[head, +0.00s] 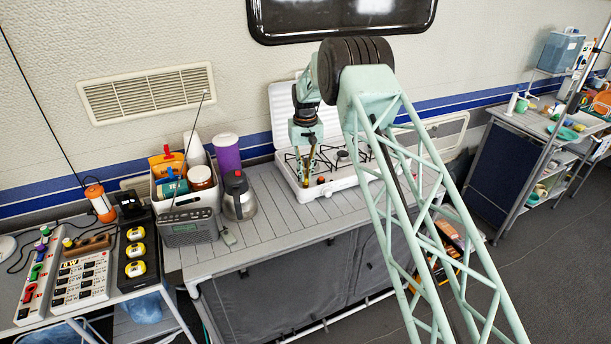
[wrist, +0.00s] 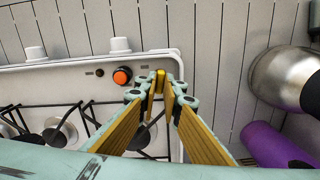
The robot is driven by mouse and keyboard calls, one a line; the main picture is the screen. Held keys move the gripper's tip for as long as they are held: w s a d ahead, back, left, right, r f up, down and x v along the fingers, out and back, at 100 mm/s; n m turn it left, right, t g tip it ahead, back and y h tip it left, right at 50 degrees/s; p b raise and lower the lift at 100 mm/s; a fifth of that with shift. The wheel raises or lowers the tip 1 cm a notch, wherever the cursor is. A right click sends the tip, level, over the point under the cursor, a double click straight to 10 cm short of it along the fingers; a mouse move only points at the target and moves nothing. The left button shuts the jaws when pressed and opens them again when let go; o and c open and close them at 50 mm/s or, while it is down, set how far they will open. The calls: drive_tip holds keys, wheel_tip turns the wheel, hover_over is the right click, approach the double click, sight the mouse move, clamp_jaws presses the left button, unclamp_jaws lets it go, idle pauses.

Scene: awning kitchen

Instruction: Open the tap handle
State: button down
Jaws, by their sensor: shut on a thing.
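My gripper (head: 307,180) reaches down to the front left corner of the white gas stove (head: 342,188). In the wrist view my gripper (wrist: 161,84) has its gold-padded fingers closed in at the tips around a small brass-coloured piece that looks like the tap handle (wrist: 160,78). The fingers hide most of it, so I cannot tell its turn. It is at the stove's corner, beside an orange-red knob (wrist: 122,76). Two white knobs, one a white knob (wrist: 120,45), stand along the stove's front edge.
A steel coffee pot (head: 239,196) and a purple canister (head: 227,153) stand left of the stove. A filled caddy (head: 186,180) and a radio (head: 190,228) are further left. The stove's open lid (head: 283,108) stands behind it. The slatted table front (head: 275,222) is clear.

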drive_tip(key=shift+n, duration=1.1)
drive_tip(key=c, duration=2.8)
unclamp_jaws()
drive_tip(key=shift+r, duration=0.1)
wheel_tip(320, 180, up, 12)
drive_tip(key=shift+f, duration=0.1)
